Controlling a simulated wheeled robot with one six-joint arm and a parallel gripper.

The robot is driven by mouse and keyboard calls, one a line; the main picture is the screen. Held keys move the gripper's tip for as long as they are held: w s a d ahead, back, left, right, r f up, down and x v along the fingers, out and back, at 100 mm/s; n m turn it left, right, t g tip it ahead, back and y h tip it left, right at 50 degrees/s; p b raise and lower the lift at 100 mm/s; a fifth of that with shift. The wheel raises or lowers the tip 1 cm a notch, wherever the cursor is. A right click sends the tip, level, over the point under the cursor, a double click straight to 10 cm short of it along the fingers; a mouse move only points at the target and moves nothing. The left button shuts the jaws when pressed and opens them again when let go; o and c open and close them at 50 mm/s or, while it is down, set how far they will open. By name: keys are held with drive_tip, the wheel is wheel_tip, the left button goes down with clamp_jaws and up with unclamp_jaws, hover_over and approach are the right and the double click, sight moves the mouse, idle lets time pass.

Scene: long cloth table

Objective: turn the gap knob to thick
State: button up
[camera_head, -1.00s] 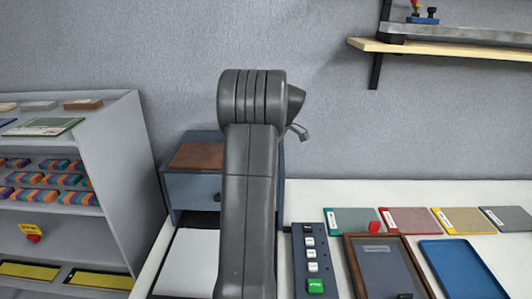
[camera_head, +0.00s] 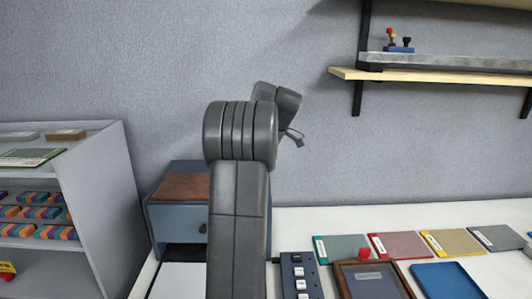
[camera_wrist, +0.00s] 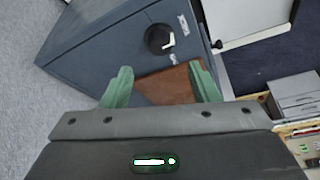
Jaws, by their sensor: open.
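The blue-grey box (camera_head: 180,220) with a brown top pad (camera_head: 183,187) stands at the back left of the table in the head view, partly hidden by my arm. In the wrist view the box (camera_wrist: 95,60) shows a round black knob (camera_wrist: 158,40) with a white pointer and small labels beside it. The labels are too small to read. My gripper (camera_wrist: 161,85) is open and empty, its two green fingers spread over the brown pad (camera_wrist: 168,87). The knob lies beyond the fingertips, apart from them.
A grey shelf unit (camera_head: 88,170) with coloured blocks stands at the left. A button panel (camera_head: 300,277), a framed tray (camera_head: 342,277), a blue tray (camera_head: 445,282) and several coloured panels (camera_head: 398,245) lie on the right of the table. A wooden wall shelf (camera_head: 450,76) hangs above.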

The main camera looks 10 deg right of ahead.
drive_tip(key=v, duration=0.5)
drive_tip(key=shift+d+r, duration=0.1)
drive_tip(key=shift+r, duration=0.25)
drive_tip(key=p+x, duration=0.1)
drive_tip(key=x, duration=1.2)
drive_tip(key=shift+f, duration=0.4)
